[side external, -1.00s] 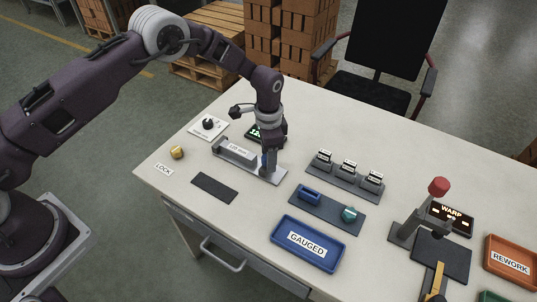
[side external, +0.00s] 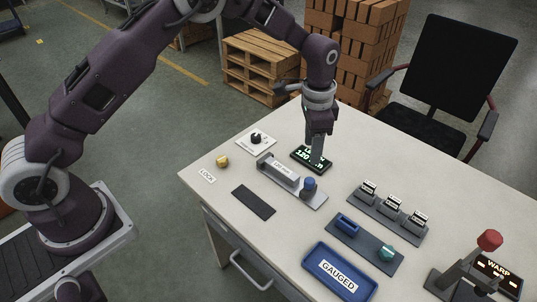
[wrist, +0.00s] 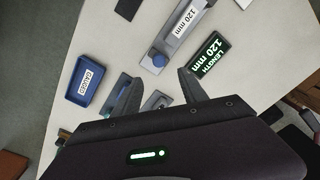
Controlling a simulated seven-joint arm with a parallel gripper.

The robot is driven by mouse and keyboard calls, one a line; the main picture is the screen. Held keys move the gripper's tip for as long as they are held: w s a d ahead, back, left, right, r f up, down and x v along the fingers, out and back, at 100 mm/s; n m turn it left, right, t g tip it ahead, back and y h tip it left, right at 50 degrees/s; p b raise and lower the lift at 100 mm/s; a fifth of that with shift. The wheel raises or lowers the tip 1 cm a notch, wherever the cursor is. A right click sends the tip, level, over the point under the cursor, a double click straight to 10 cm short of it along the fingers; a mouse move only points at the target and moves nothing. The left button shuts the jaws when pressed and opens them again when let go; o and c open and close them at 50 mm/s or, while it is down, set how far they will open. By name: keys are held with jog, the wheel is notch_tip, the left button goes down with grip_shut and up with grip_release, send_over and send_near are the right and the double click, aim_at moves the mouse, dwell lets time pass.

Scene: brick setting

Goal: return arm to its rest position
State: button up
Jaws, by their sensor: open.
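My gripper (side external: 314,158) hangs above the back part of the table, in front of the lit length display (side external: 300,152). In the wrist view my gripper (wrist: 158,88) has its two fingers spread apart with nothing between them. The display (wrist: 211,55) reads "LENGTH 120 mm" there. The knob also shows in the wrist view (wrist: 158,59), clear of the fingers.
The blue GAUGED tray (side external: 318,283) sits at the front. A lever press with a red knob (side external: 489,240) stands at right. An office chair (side external: 440,90) is behind the table.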

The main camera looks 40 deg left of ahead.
jog(key=s+a+r+n+t, duration=0.1)
jog(key=s+a+r+n, duration=0.15)
jog(key=s+r, duration=0.55)
jog(key=s+a+r+n+t, duration=0.1)
jog(key=s+a+r, duration=0.2)
jog(key=r, duration=0.9)
jog(key=s+a+r+n+t, duration=0.1)
jog(key=s+a+n, duration=0.1)
jog(key=s, duration=0.9)
jog(key=s+a+r+n+t, duration=0.1)
jog(key=s+a+n+t, duration=0.1)
jog(key=s, duration=1)
jog(key=shift+a+n, duration=0.3)
jog(key=shift+n, duration=0.05)
